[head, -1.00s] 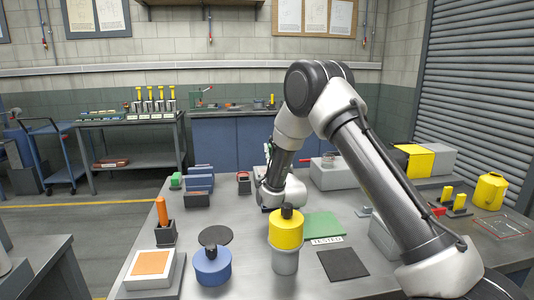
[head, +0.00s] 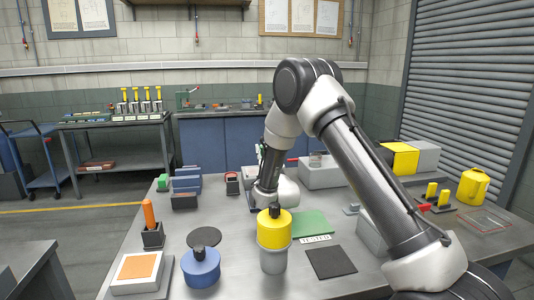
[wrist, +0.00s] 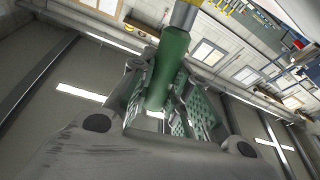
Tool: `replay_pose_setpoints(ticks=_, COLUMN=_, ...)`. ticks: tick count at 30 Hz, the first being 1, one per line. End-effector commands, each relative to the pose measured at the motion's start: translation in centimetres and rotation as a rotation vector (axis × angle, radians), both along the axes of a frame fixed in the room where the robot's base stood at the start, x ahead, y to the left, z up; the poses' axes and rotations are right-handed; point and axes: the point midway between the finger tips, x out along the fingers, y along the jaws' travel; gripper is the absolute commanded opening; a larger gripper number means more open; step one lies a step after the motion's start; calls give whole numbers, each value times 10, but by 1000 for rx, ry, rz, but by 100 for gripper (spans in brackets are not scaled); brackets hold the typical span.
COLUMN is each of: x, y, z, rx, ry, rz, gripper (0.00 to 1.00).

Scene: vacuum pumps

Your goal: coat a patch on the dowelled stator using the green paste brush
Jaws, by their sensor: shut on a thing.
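In the wrist view my gripper (wrist: 165,112) is shut on the green handle of the paste brush (wrist: 171,62). In the head view my wrist hangs over the middle of the table, behind the yellow-topped cylinder, and hides the fingers and most of the brush. A blue round body with a dark knob (head: 201,268) and a grey cylinder with a yellow top (head: 274,226) stand at the front. I cannot tell which thing is the dowelled stator.
An orange-topped pad (head: 138,267), an upright orange handle in a dark holder (head: 150,218) and a black disc (head: 204,237) are at the left. A dark mat (head: 331,262) and a green mat (head: 313,222) lie right of the cylinder. A yellow can (head: 473,186) stands far right.

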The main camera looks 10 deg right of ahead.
Motion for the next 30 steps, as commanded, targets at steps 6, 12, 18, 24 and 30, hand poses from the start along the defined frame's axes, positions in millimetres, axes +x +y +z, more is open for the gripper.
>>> replay_pose_setpoints(ticks=6, x=0, y=15, z=1, rx=-1, ry=0, rz=1, gripper=0)
replay_pose_setpoints(ticks=12, x=0, y=25, z=0, rx=0, ry=0, rz=1, gripper=0)
replay_pose_setpoints(ticks=18, x=0, y=43, z=0, rx=1, ry=-1, rz=1, gripper=0)
replay_pose_setpoints(ticks=24, x=0, y=50, z=0, rx=0, ry=0, rz=1, gripper=0)
replay_pose_setpoints(ticks=30, x=0, y=66, z=-1, rx=0, ry=0, rz=2, gripper=0)
